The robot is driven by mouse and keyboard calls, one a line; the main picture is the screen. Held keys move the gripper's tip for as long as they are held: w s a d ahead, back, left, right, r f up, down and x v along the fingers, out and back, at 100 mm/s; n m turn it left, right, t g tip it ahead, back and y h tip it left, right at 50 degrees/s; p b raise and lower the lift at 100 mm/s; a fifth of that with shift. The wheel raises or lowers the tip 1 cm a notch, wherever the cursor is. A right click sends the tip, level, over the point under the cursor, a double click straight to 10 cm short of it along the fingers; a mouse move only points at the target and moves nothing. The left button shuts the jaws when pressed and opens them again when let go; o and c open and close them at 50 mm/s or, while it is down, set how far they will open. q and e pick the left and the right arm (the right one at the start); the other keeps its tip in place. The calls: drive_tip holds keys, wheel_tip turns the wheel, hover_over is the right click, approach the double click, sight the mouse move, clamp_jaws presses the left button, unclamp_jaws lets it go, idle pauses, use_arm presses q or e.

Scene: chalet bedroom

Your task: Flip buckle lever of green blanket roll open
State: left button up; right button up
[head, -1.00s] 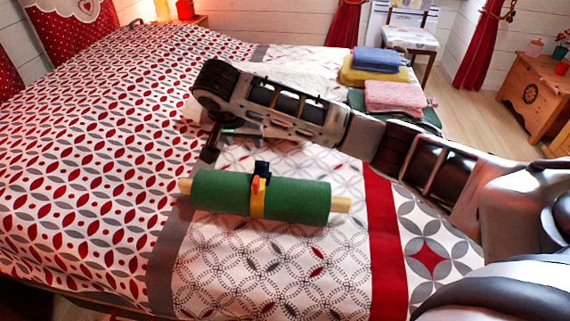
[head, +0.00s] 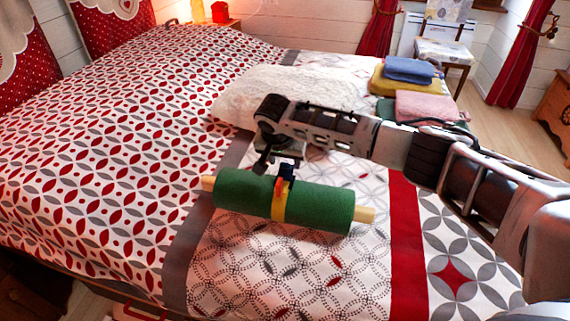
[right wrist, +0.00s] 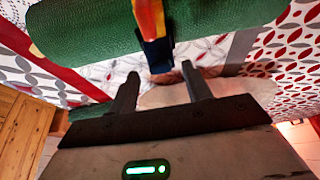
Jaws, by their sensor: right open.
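The green blanket roll (head: 320,205) lies on the bed, with a pale rod end showing at each side. A yellow strap (head: 278,208) goes around its middle. On top of the strap is the buckle lever, orange-red (head: 280,186) with a dark blue end (head: 286,168) that stands up. My right gripper (head: 273,167) is open and empty, just behind the roll near the blue end. In the right wrist view the blue end (right wrist: 157,54) is just beyond and between the open fingertips (right wrist: 160,70); I cannot tell whether they touch it. My left gripper is out of view.
The bed (head: 110,170) has a patterned cover and is clear around the roll. A white fluffy cushion or blanket (head: 250,92) lies behind my right gripper.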

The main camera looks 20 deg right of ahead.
sight(285, 171)
drive_tip(key=shift+x, duration=1.1)
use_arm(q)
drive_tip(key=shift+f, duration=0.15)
